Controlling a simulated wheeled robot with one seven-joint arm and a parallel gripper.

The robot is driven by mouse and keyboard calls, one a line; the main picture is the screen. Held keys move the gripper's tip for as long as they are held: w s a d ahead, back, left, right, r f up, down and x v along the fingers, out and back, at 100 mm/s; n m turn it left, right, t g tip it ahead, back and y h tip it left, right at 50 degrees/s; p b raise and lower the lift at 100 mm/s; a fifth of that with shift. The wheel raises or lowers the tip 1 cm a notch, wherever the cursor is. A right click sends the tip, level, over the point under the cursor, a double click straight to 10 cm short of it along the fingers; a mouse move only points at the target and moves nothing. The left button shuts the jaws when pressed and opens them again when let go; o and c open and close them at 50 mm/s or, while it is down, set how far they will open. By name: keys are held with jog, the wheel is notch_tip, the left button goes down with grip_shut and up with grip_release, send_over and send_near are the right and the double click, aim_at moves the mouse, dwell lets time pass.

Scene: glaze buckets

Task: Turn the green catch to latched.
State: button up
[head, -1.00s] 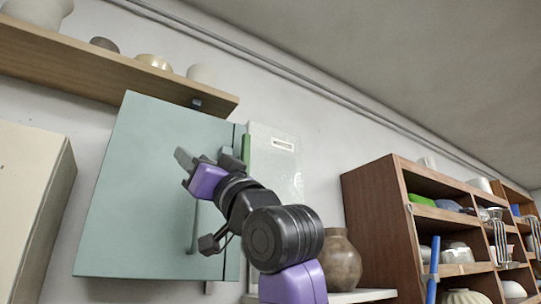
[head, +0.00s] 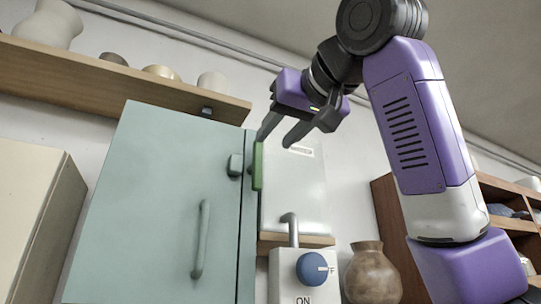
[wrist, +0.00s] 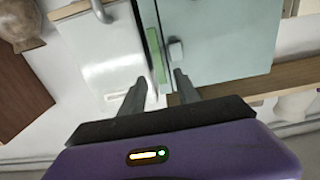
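The green catch (head: 257,166) is a narrow upright bar at the right edge of the pale teal cabinet (head: 150,200). A small teal block (head: 235,165) on the door is just left of it; the catch does not lie across this block. My gripper (head: 276,140) is open and empty near the catch's upper end, coming from the upper right. In the wrist view, the catch (wrist: 155,55) shows between my two separated fingers (wrist: 160,88). I cannot tell whether a finger touches it.
The door has a vertical handle (head: 202,240). A white panel (head: 295,190) is right of the catch. Below are a box with a blue knob (head: 312,269) and a brown vase (head: 372,275). A wooden shelf (head: 120,80) with pots runs above the cabinet.

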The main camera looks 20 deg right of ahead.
aim_at(259, 158)
jog(key=w+p, duration=0.3)
jog(key=w, duration=0.3)
jog(key=shift+w+d, duration=0.15)
jog(key=shift+w, duration=0.1)
jog(key=shift+w+f, duration=0.15)
jog(key=shift+w, duration=0.55)
grip_shut()
